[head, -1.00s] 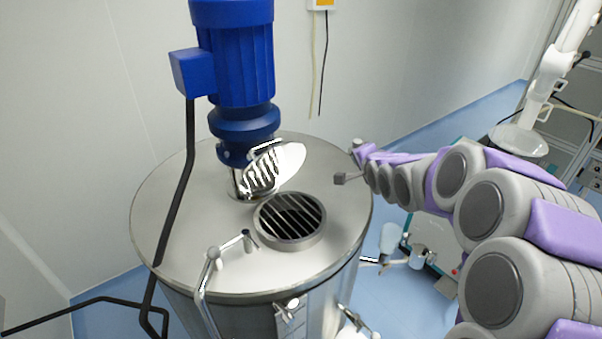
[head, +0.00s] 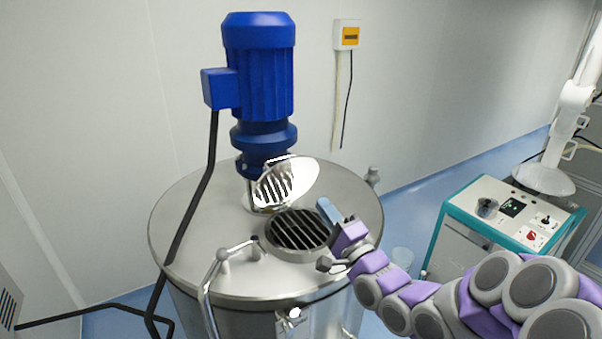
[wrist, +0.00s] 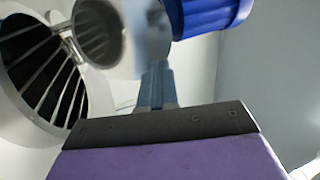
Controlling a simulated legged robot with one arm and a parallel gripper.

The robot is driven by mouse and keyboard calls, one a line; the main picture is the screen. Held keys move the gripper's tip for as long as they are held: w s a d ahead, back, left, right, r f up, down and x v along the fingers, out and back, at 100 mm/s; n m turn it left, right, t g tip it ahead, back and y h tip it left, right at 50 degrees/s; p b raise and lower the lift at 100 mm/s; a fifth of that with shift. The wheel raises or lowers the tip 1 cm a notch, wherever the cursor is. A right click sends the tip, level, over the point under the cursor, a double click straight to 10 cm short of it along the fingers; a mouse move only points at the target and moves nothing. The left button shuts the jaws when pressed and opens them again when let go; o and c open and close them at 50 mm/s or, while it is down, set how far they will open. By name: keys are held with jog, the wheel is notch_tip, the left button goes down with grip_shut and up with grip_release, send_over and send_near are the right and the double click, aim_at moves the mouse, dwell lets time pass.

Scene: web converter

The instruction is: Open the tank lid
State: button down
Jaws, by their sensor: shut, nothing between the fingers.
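The round steel tank (head: 190,237) stands in the middle of the head view. Its small round lid (head: 300,178) is tilted up on the far side of the grated opening (head: 297,231), and the bars of the opening are in plain sight. The lid also shows at the top of the wrist view (wrist: 107,30), with the opening (wrist: 45,75) at the left. My gripper (head: 325,208) is shut and empty. It is at the right edge of the opening, in front of the lid; I cannot tell whether it touches anything.
A blue motor (head: 258,75) stands on the tank top behind the lid. A bent steel pipe (head: 222,258) rises at the front left of the top. A teal-framed control cart (head: 490,225) stands at the right. Blue floor lies between the tank and cart.

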send_near(298, 162)
jog(key=x, duration=0.3)
jog(key=p+x, duration=0.1)
jog(key=x, duration=0.2)
jog(key=shift+w+a, duration=0.1)
jog(key=shift+a, duration=0.3)
jog(key=shift+w+a+r, duration=0.1)
jog(key=shift+w, duration=0.1)
jog(key=shift+w+r, duration=0.1)
jog(key=shift+d, duration=0.8)
